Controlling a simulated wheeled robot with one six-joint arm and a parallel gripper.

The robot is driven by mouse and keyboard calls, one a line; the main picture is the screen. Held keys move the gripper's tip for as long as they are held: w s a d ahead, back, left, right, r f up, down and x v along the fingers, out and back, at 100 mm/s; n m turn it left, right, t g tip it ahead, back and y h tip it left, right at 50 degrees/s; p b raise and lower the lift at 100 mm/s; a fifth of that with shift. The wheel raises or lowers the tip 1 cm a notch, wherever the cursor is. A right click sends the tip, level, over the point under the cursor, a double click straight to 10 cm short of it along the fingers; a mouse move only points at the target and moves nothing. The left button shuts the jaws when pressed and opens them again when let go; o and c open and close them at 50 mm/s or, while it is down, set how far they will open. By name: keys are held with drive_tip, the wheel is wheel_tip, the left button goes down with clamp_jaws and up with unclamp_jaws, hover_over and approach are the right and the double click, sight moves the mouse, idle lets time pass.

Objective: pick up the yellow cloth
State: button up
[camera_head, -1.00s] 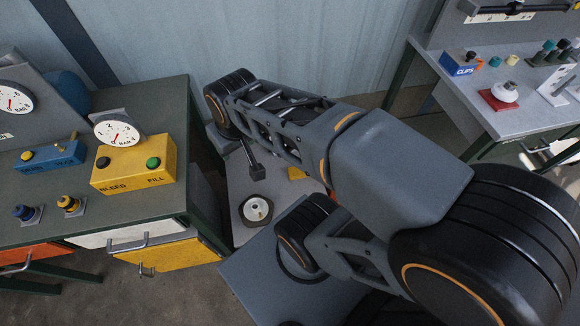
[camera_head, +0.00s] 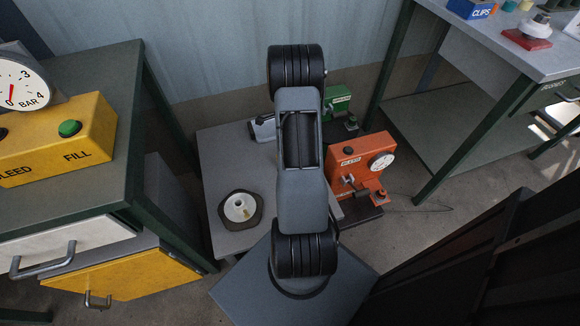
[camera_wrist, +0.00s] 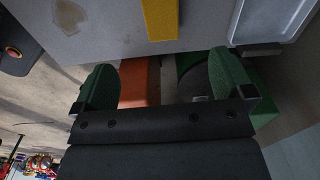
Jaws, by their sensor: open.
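A yellow strip (camera_wrist: 160,18) with straight edges lies on a grey surface at the top of the wrist view. I cannot tell whether it is the yellow cloth; no other cloth shows clearly. My gripper (camera_wrist: 165,80) is open, with its two green-padded fingers apart and nothing held between them. The yellow strip shows beyond the gap between the fingers. In the head view my gripper is hidden behind my arm, and no cloth shows there.
A grey low table (camera_head: 222,165) holds a dark round piece with a pale centre (camera_head: 240,207). An orange gauge machine (camera_head: 358,172) and a green machine (camera_head: 337,98) stand to its right. Benches flank both sides. A pale tray (camera_wrist: 268,22) shows in the wrist view.

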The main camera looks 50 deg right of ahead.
drive_tip(key=shift+m, duration=0.4)
drive_tip(key=f+b, duration=0.1)
drive_tip(key=f, duration=0.5)
drive_tip(key=d+f+b, duration=0.1)
drive_tip(key=f, duration=0.2)
drive_tip(key=shift+s+f+b, duration=0.25)
drive_tip(key=shift+f+b, duration=0.05)
drive_tip(key=shift+w+f+b, duration=0.2)
drive_tip(key=shift+f+b, duration=1.15)
drive_tip(key=shift+f, duration=1.75)
drive_tip(key=shift+c, duration=0.2)
drive_tip(key=c, duration=1)
drive_tip(key=shift+r, duration=0.15)
drive_tip(key=shift+c, duration=0.2)
